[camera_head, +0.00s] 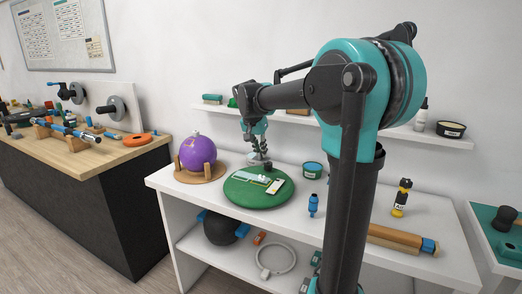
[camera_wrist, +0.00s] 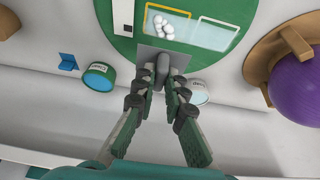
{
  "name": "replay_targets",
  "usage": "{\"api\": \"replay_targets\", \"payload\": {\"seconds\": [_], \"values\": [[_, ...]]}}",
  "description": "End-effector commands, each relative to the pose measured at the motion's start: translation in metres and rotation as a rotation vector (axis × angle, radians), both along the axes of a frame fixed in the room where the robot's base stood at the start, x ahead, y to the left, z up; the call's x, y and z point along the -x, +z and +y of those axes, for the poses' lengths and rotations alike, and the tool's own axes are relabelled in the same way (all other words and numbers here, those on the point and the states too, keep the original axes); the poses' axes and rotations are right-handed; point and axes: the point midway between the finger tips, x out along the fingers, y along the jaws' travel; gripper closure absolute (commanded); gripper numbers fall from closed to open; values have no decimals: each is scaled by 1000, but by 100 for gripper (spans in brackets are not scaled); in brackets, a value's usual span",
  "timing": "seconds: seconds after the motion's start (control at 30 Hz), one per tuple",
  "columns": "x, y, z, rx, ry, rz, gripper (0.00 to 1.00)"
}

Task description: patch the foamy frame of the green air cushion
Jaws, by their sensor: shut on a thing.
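The green air cushion (camera_head: 240,194) is a round disc lying flat on the white table. In the wrist view the cushion (camera_wrist: 112,42) fills the top middle. It bears a pale band with a white-edged frame (camera_wrist: 147,10) and a yellow-edged frame (camera_wrist: 222,20). My gripper (camera_wrist: 162,85) is shut on the grey handle of a flat grey plate (camera_wrist: 150,54). The plate is at the cushion's rim, close to the frames; I cannot tell whether it touches. My gripper (camera_head: 257,150) is above the cushion's far side in the head view.
A purple ball (camera_head: 198,152) on a wooden stand is left of the cushion. A wall shelf (camera_head: 360,127) runs behind. My arm hides part of the table.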

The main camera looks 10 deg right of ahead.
Motion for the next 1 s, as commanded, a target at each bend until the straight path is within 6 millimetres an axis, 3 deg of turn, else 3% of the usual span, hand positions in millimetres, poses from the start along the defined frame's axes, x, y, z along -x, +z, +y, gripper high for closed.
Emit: {"api": "replay_targets", "payload": {"seconds": [0.37,1.0], "values": [[0,-7,0,0,2,0,100],[0,-64,0,0,3,0,100]]}}
